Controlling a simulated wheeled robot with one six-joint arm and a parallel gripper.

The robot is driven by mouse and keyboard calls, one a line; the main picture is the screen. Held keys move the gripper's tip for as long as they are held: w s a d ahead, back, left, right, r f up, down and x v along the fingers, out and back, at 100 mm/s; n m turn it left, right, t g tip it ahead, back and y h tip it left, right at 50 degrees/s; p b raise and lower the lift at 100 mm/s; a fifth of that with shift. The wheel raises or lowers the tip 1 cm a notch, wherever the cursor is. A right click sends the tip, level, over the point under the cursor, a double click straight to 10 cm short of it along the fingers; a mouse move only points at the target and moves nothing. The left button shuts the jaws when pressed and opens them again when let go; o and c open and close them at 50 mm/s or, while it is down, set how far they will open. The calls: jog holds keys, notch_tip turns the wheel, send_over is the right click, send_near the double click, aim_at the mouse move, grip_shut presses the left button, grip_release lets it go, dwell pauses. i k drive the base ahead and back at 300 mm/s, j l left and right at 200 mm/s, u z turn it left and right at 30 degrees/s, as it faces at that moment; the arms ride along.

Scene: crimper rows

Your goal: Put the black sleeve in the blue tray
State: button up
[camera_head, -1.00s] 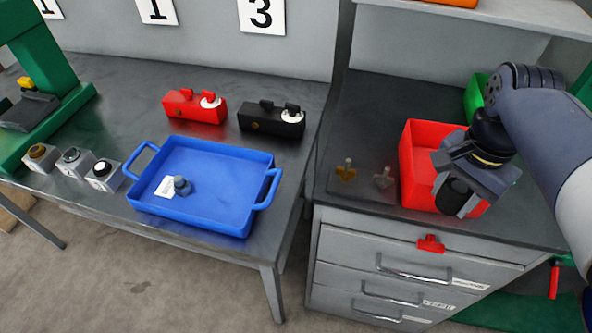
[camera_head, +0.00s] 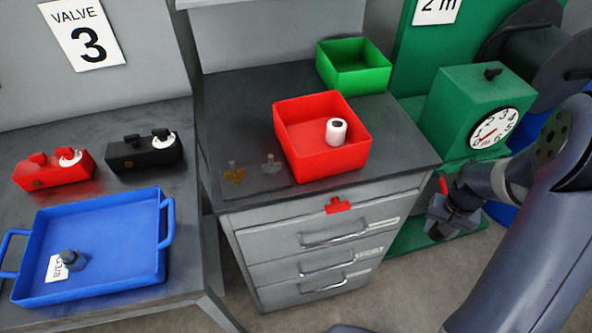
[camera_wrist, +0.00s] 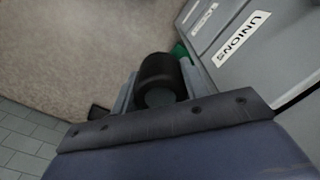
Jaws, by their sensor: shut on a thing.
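The black sleeve (camera_wrist: 160,75) is a short dark cylinder held between the fingers of my gripper (camera_wrist: 155,97) in the wrist view. In the head view my gripper (camera_head: 448,218) is at the right, beside the drawer cabinet and below its top; the sleeve is hard to make out there. The blue tray (camera_head: 148,262) lies on the grey bench at the lower left, well apart from my gripper. A small dark grey knobbed part (camera_head: 72,259) and a white label are in the tray.
A red bin (camera_head: 350,160) with a white sleeve (camera_head: 336,131) inside stands on the drawer cabinet (camera_head: 300,235), with a green bin (camera_head: 354,88) behind. Red (camera_head: 55,172) and black (camera_head: 146,153) blocks sit behind the tray. A green dial machine (camera_head: 480,110) stands right.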

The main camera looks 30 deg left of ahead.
aim_at(136, 240)
jog(key=k+j+z, duration=0.3)
jog(key=k+j, duration=1.35)
jog(key=i+j, duration=0.05)
jog(key=j, duration=0.05)
